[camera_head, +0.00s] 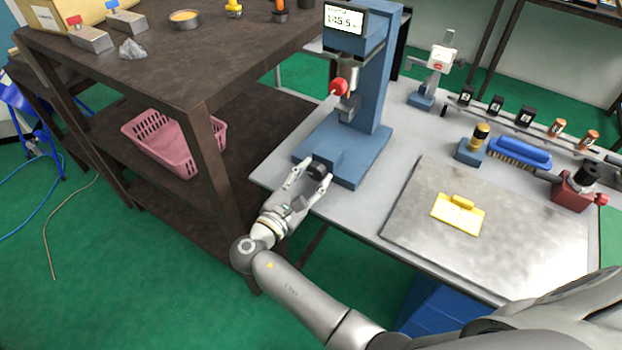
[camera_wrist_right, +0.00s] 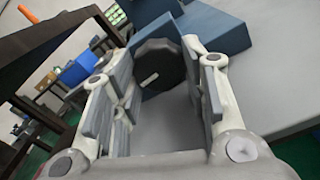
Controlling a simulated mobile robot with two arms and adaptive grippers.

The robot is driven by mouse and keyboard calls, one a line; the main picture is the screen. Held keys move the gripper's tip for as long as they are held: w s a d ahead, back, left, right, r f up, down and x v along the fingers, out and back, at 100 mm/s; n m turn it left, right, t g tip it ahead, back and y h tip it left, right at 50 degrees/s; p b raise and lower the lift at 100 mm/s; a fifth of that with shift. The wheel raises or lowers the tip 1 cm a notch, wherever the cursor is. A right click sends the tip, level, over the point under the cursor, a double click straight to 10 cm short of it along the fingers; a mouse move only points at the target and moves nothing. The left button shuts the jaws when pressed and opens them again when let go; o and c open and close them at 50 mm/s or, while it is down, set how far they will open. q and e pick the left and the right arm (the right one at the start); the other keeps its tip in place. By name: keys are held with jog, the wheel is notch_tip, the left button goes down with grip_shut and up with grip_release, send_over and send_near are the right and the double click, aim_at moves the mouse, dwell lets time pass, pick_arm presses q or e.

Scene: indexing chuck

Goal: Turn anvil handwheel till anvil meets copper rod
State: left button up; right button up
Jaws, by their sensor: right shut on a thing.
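A blue bench device (camera_head: 372,85) with a lit display (camera_head: 343,20) and a red knob (camera_head: 338,87) stands at the table's back left. A black knurled handwheel (camera_head: 317,170) is at the front of its base; it also fills the space between the fingers in the right wrist view (camera_wrist_right: 160,66). My right gripper (camera_head: 312,182) is shut on the handwheel, one finger on each side. The grey spindle part (camera_head: 348,107) hangs below the head. My left gripper is not in view.
A dark shelf unit (camera_head: 205,135) with a pink basket (camera_head: 180,145) stands close left of my right gripper. On the table are a metal plate (camera_head: 420,225) with a yellow piece (camera_head: 457,213), a blue brush (camera_head: 520,150) and a rack with black and copper-coloured pieces (camera_head: 557,128).

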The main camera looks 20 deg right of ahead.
jog(key=o, duration=1)
jog(key=shift+o, duration=0.2)
jog(key=shift+n, duration=0.3)
